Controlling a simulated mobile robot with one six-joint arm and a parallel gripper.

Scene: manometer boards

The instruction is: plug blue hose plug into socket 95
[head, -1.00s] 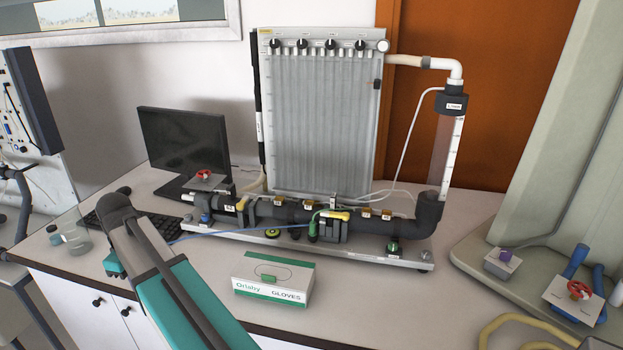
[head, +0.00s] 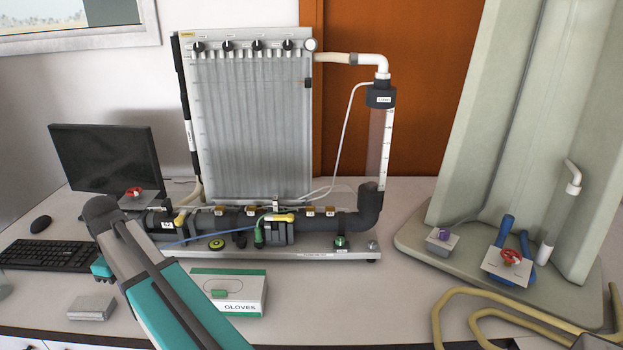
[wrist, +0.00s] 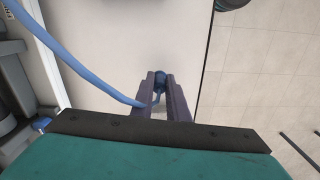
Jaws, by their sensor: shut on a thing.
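In the wrist view my gripper (wrist: 160,77) is shut on the blue hose plug (wrist: 160,83), which sits between the fingertips. The blue hose (wrist: 75,62) curves from the gripper toward the upper left.
The manometer board (head: 250,125) stands behind the pipe. A glove box (head: 245,290) lies on the bench before it. A monitor (head: 105,160) and keyboard (head: 45,256) are at left. At right are a red-knobbed valve (head: 510,257) and yellow hose (head: 465,293).

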